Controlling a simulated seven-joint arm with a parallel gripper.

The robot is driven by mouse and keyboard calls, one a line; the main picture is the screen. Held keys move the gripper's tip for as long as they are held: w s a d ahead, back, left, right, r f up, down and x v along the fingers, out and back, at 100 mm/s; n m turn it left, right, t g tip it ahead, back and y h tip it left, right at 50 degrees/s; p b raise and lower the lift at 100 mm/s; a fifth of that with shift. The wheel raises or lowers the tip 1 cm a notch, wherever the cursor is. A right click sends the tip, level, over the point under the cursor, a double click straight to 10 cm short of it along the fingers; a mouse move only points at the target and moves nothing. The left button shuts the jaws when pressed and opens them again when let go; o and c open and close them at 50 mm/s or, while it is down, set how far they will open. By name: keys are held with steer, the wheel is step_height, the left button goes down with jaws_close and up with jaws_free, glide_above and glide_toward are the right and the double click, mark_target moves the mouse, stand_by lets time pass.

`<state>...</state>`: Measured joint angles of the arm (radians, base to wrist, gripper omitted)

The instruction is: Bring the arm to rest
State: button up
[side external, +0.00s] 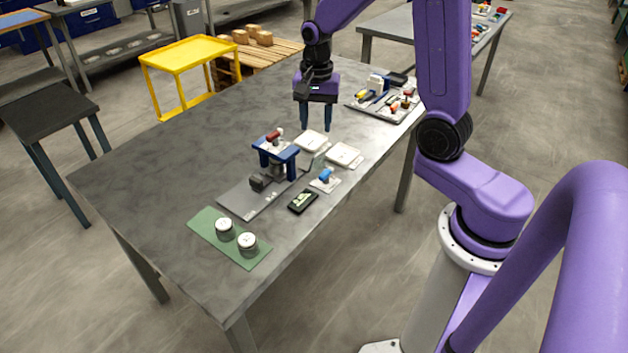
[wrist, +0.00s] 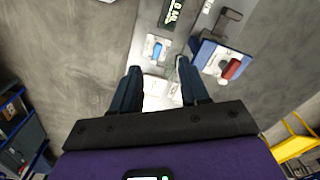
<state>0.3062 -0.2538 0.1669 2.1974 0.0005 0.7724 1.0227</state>
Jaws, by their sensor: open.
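My gripper (side external: 316,122) is open and empty above the table, behind the white square dishes; its fingers also show in the wrist view (wrist: 158,72). The filter press (side external: 286,152) is a blue frame with a red handle (side external: 273,135), standing on a grey base plate (side external: 240,200). It shows to the right in the wrist view (wrist: 213,57). One white dish (side external: 312,141) is closest to my fingers, and another white dish (side external: 344,154) lies to its right. A white piece shows between my fingers in the wrist view (wrist: 155,86).
A blue piece on a small white plate (side external: 332,186) and a black display (side external: 303,201) lie near the press. Two lidded jars stand on a green mat (side external: 205,222). The table's left side is clear.

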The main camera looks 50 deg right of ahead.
steer(key=s+a+r+n, duration=0.3)
steer(key=s+a+n, duration=0.75)
steer(key=n, duration=0.25)
steer(key=s+r+n, duration=0.1)
steer(key=s+n, duration=1.1)
steer(key=s, duration=0.2)
steer(key=shift+a, duration=0.15)
stand_by(0.5)
